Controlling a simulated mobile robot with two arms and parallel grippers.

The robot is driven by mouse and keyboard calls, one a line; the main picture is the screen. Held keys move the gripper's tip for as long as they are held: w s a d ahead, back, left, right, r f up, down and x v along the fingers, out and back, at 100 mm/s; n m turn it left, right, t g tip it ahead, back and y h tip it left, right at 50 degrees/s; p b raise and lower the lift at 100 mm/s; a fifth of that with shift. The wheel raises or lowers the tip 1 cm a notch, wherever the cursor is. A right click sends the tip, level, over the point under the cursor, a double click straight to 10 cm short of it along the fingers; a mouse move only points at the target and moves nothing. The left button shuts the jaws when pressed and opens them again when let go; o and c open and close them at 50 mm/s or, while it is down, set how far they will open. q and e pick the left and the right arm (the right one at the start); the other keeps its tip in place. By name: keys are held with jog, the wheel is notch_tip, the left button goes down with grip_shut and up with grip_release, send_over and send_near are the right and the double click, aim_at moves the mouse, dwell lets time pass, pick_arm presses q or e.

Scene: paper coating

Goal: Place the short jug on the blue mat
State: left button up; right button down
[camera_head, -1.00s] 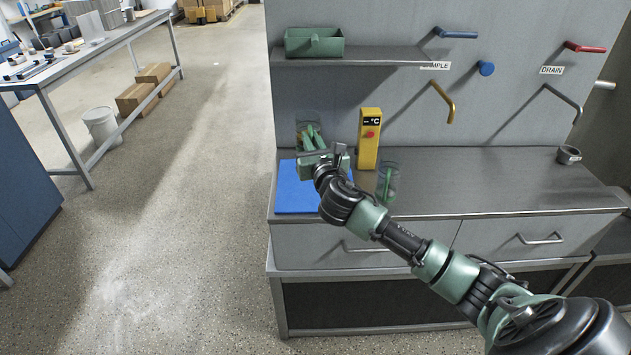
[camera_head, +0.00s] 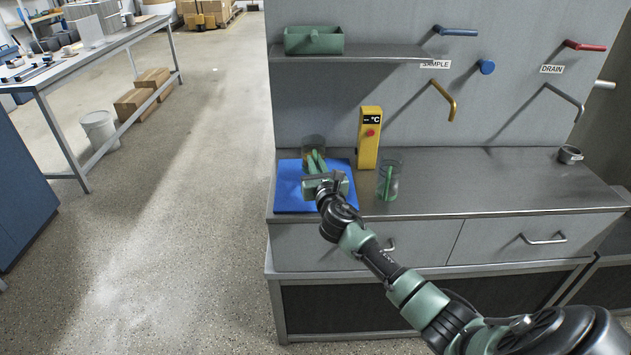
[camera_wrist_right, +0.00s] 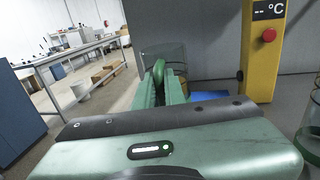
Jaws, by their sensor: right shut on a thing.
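A clear jug with a green handle, which I take for the short jug (camera_head: 306,144), is in my right gripper (camera_head: 316,163). The gripper is shut on its handle. The jug stands upright over the back part of the blue mat (camera_head: 290,201); whether its base touches the mat is hidden. In the right wrist view the jug (camera_wrist_right: 172,54) is beyond the green fingers (camera_wrist_right: 164,88), with a strip of the mat (camera_wrist_right: 208,97) to its right. A second clear jug (camera_head: 396,176) with a green handle stands on the counter right of the mat. My left gripper is not in view.
A yellow temperature post (camera_head: 368,145) stands just right of the mat, near the wall. A shelf (camera_head: 390,56) with a green bin (camera_head: 314,41) is above. A small dark ring-shaped object (camera_head: 569,154) sits far right. The steel counter (camera_head: 480,180) between is clear.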

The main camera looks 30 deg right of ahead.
notch_tip(320, 180, down, 5)
jog(key=shift+r+b, duration=0.2)
jog(key=shift+b, duration=0.75)
jog(key=shift+r, duration=0.1)
jog(key=c, duration=1.5)
grip_release()
jog(key=v, duration=1.2)
jog(key=shift+p, duration=0.4)
